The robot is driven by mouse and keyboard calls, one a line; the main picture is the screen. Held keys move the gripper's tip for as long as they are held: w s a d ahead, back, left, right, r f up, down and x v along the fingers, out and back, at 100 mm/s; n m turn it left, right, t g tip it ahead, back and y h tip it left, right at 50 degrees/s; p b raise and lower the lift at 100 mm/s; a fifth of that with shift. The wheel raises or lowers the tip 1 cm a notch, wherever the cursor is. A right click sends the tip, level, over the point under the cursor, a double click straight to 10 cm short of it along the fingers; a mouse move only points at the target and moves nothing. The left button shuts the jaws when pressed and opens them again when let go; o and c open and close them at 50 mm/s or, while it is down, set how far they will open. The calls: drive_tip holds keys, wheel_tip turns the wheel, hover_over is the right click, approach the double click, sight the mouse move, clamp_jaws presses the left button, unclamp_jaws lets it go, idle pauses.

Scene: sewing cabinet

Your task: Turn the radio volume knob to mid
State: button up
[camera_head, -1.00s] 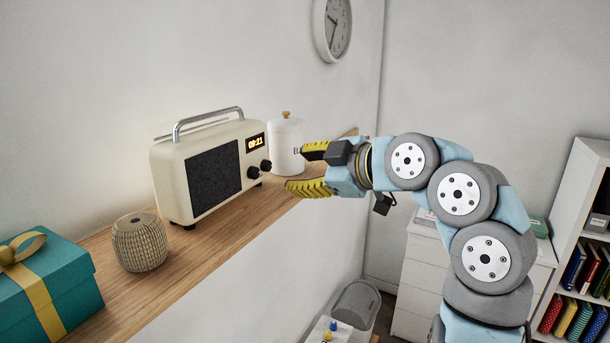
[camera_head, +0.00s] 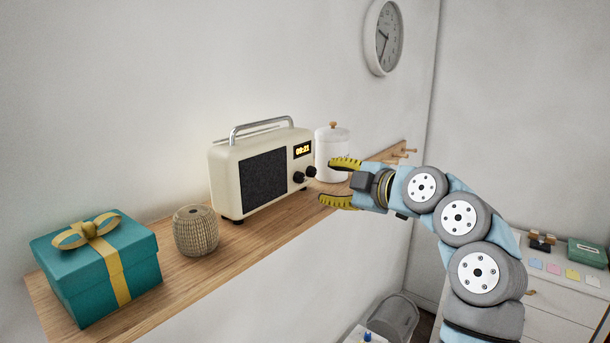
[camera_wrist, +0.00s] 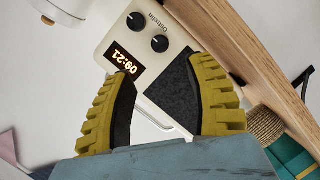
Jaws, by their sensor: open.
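The cream radio (camera_head: 228,180) stands upright on the wooden shelf, its front with dark grille and lit clock display facing outward. Two black knobs sit below the display: a left knob (camera_head: 298,177) and a right knob (camera_head: 311,171). Both also show in the wrist view, one knob (camera_wrist: 136,21) near the top edge and the other knob (camera_wrist: 159,43) nearer the grille. I cannot tell which is volume, nor read their setting. My gripper (camera_head: 327,181) is open and empty, its yellow-padded fingers just right of the knobs, apparently apart from them.
A white lidded canister (camera_head: 332,150) stands behind the radio, close to my upper finger. A woven pot (camera_head: 196,230) and a teal gift box (camera_head: 98,268) stand left on the shelf (camera_head: 190,280). A wall clock (camera_head: 384,38) hangs above. Space in front of the shelf is clear.

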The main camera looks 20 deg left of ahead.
sight(302, 178)
drive_tip(key=p+x, duration=0.2)
drive_tip(key=x, duration=0.7)
drive_tip(key=shift+w+a, duration=0.1)
drive_tip(key=shift+a, duration=0.05)
clamp_jaws()
